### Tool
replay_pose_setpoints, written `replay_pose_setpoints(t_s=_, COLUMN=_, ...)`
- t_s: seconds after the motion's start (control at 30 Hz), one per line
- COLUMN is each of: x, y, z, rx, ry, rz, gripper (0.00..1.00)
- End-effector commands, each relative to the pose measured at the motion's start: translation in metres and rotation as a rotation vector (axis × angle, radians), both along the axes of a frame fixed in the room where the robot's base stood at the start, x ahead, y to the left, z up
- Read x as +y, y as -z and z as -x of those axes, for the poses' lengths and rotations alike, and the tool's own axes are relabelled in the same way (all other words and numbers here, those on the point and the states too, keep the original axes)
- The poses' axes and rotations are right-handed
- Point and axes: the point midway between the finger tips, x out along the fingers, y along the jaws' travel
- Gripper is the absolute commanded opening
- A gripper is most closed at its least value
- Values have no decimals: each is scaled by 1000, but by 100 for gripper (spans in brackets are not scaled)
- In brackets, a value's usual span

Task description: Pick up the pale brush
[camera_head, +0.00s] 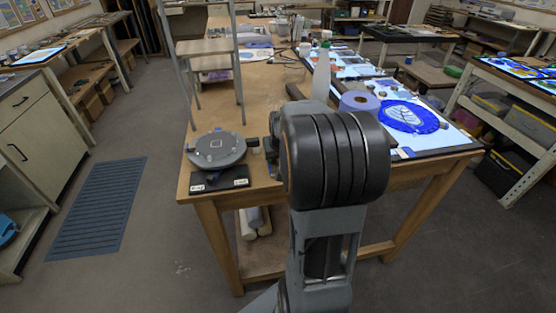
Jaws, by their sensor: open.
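I cannot make out the pale brush in the head view; it may be hidden behind my arm or too small to tell. My arm's large black joint covers the near middle of the wooden worktable (262,100). My gripper cannot be made out, as the arm blocks the view beyond it. A blue round painted panel with a pale leaf pattern (410,117) lies on a bright light panel (455,137) at the table's right. A purple roll (360,101) sits just left of the painted panel.
A grey round turntable (218,148) stands at the table's near left corner, with a black flat piece (220,181) at the edge. A tall chair (207,47) stands at the left. Side benches line both sides; a blue slatted mat (98,208) lies on open floor.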

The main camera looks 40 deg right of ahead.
Motion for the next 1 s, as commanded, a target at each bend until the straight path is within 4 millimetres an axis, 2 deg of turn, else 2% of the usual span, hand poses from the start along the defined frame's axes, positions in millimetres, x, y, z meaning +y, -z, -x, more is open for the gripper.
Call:
replay_pose_setpoints(t_s=0.93, x=0, y=5, z=0, rx=0, ry=0, rz=0, gripper=53)
replay_pose_setpoints(t_s=1.0, x=0, y=5, z=0, rx=0, ry=0, rz=0, gripper=46)
